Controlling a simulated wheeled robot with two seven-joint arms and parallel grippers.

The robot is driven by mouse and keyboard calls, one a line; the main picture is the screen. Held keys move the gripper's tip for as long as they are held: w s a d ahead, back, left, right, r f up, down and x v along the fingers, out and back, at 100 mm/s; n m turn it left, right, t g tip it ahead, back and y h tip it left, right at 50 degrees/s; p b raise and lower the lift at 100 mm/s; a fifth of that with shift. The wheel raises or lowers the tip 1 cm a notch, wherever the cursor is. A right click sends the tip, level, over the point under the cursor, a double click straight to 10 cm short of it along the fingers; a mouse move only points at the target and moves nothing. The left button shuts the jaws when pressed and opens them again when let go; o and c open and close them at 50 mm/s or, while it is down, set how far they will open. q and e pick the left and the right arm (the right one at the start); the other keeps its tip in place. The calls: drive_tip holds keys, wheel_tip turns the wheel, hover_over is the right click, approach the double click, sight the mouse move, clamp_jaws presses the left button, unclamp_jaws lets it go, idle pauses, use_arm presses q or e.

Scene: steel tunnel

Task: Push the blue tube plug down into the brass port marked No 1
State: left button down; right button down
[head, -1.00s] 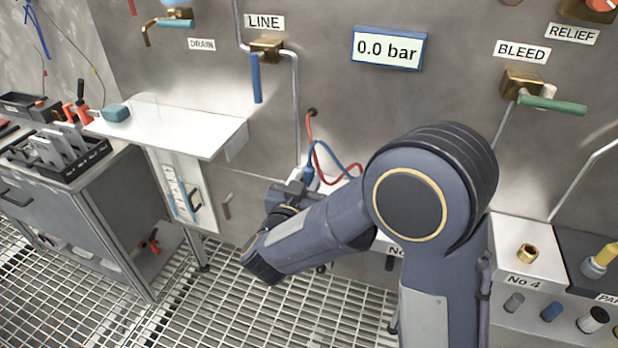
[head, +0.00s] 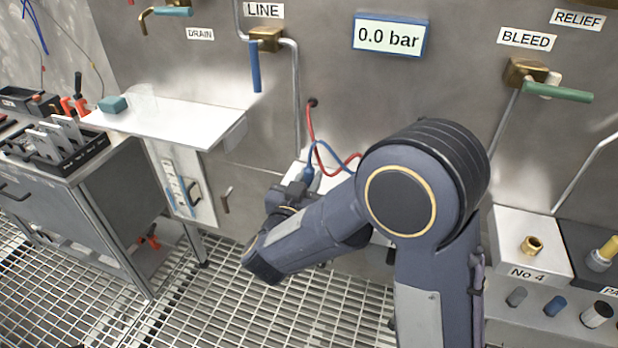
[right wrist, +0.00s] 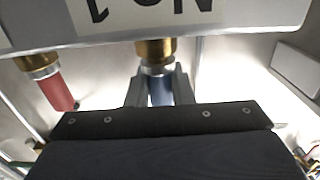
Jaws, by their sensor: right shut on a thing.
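My right gripper (head: 299,187) is shut on the blue tube plug (right wrist: 160,90), whose blue body shows between the two fingers in the right wrist view. The blue plug also shows just above the gripper in the head view (head: 309,172). The brass port (right wrist: 154,49) marked No 1 stands on a pale block (right wrist: 250,22), whose label appears upside down. The plug's grey end is in line with this port and right against it; I cannot tell how deep it sits. My left gripper is not in view.
A red plug (right wrist: 55,90) sits at a neighbouring brass fitting (right wrist: 38,63). Red and blue tubes loop from the steel wall beside my arm. A white shelf (head: 175,124) is at left; the No 4 block (head: 510,250) is at right. My arm hides the blocks between.

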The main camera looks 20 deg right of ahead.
drive_tip(key=shift+f, duration=0.25)
drive_tip(key=c, duration=1.2)
unclamp_jaws()
drive_tip(key=v, duration=0.7)
drive_tip(key=shift+s+a, duration=0.25)
drive_tip(key=shift+s, duration=0.1)
